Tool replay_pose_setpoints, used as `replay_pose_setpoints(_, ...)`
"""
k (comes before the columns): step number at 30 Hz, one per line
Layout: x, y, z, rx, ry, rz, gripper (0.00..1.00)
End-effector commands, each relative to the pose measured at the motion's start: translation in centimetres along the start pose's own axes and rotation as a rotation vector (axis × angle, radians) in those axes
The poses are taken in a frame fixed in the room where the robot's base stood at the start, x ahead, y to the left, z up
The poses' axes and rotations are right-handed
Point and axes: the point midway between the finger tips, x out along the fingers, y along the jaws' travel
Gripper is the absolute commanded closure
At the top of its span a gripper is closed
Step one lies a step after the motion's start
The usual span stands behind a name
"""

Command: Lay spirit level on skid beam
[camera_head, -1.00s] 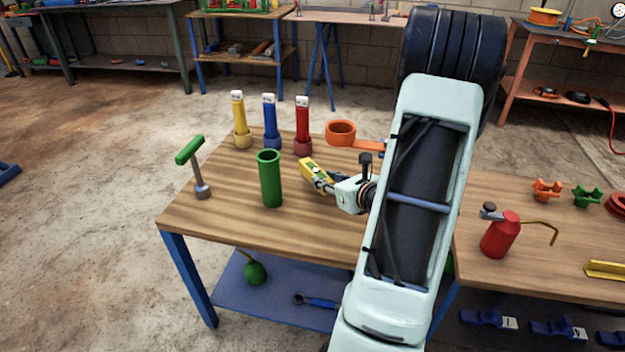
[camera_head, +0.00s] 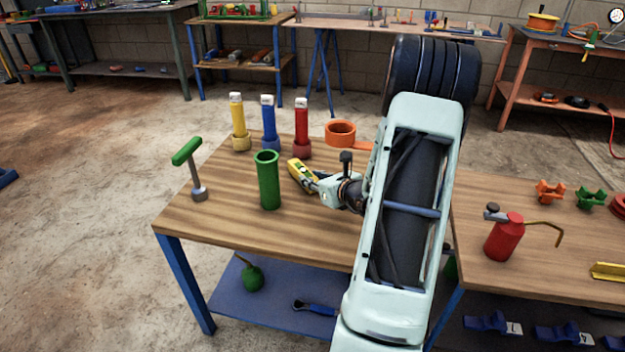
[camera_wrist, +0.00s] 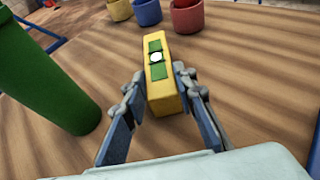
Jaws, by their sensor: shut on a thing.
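The yellow spirit level (camera_head: 303,175) with green windows is in my gripper (camera_head: 316,184), over the wooden table just right of the green tube. In the wrist view the level (camera_wrist: 161,80) points away from me between the two fingers of my gripper (camera_wrist: 163,108). The gripper is shut on it. I cannot tell whether the level touches the table or hangs just above it. My arm hides part of the table's right side. I cannot make out a skid beam in these frames.
A green tube (camera_head: 268,180) stands close left of the level. Yellow (camera_head: 238,122), blue (camera_head: 269,122) and red (camera_head: 302,128) upright tools stand in cups behind it, with an orange ring (camera_head: 340,132) to their right. A red oil can (camera_head: 504,238) stands right.

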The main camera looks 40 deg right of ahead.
Motion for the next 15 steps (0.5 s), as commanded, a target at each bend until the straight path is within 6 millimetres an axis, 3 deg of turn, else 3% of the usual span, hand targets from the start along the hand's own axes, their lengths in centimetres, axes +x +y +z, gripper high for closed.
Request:
replay_pose_setpoints(2, 0.16, 0.02, -0.33, 0.000, -0.001, 0.000, 1.00)
replay_pose_setpoints(3, 0.09, 0.02, -0.26, 0.000, 0.000, 0.000, 0.71)
replay_pose_setpoints(7, 0.08, 0.03, -0.23, 0.000, 0.000, 0.001, 0.57)
replay_pose_setpoints(15, 0.05, 0.03, -0.18, 0.000, 0.000, 0.001, 0.57)
